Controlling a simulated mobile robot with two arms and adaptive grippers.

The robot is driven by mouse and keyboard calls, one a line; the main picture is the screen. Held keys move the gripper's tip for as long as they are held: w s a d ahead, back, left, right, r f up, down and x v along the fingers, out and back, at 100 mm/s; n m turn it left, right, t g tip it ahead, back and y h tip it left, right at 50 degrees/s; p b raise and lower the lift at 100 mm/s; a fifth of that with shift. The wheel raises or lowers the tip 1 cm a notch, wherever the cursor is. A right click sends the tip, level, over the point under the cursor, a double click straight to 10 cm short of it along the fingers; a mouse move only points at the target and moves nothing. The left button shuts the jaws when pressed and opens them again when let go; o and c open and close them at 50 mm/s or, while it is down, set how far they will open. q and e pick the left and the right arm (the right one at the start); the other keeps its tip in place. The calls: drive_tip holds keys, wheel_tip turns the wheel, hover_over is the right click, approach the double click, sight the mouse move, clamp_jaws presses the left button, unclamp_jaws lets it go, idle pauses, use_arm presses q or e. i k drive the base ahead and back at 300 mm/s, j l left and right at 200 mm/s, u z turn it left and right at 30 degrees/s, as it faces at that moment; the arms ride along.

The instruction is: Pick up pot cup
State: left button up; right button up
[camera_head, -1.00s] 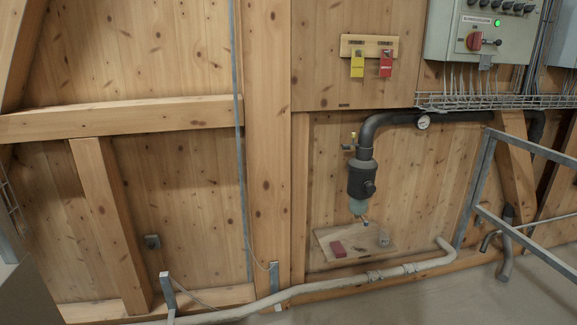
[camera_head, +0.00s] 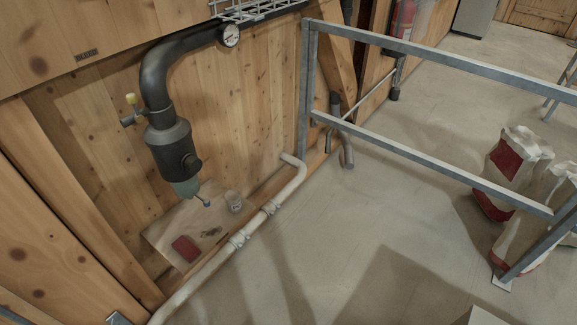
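A small clear cup (camera_head: 234,202), which looks like the pot cup, stands on a low wooden shelf (camera_head: 160,232) against the wooden wall. It is near the shelf's right end, to the right of the black filter housing (camera_head: 170,140) with its greenish bowl (camera_head: 187,188). A dark red flat item (camera_head: 186,248) and a small dark object (camera_head: 210,232) lie on the same shelf. Neither of my grippers is in view.
A light pipe (camera_head: 240,238) runs along the wall base in front of the shelf. A metal railing (camera_head: 430,152) crosses the right side. Red and white sacks (camera_head: 510,170) stand beyond it. The grey floor (camera_head: 330,240) in the middle is clear.

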sight(233, 197)
drive_tip(key=i+l+z, duration=0.15)
drive_tip(key=i+z, duration=0.2)
drive_tip(key=i, duration=0.15)
drive_tip(key=i+z, duration=0.35)
drive_tip(key=i, duration=0.15)
drive_tip(key=i+j+z, duration=0.1)
drive_tip(key=i+z, duration=0.25)
drive_tip(key=i, duration=0.2)
drive_tip(key=i+l+u, duration=0.1)
drive_tip(key=i+u, duration=0.15)
drive_tip(key=i+l+u, duration=0.25)
drive_tip(key=i+u, duration=0.15)
drive_tip(key=u, duration=0.35)
drive_tip(key=i+l+u, duration=0.15)
drive_tip(key=u, duration=0.35)
drive_tip(key=i+l+u, duration=0.1)
drive_tip(key=u, duration=0.35)
drive_tip(key=i+l+u, duration=0.1)
drive_tip(key=l+u, duration=0.15)
drive_tip(key=u, duration=0.25)
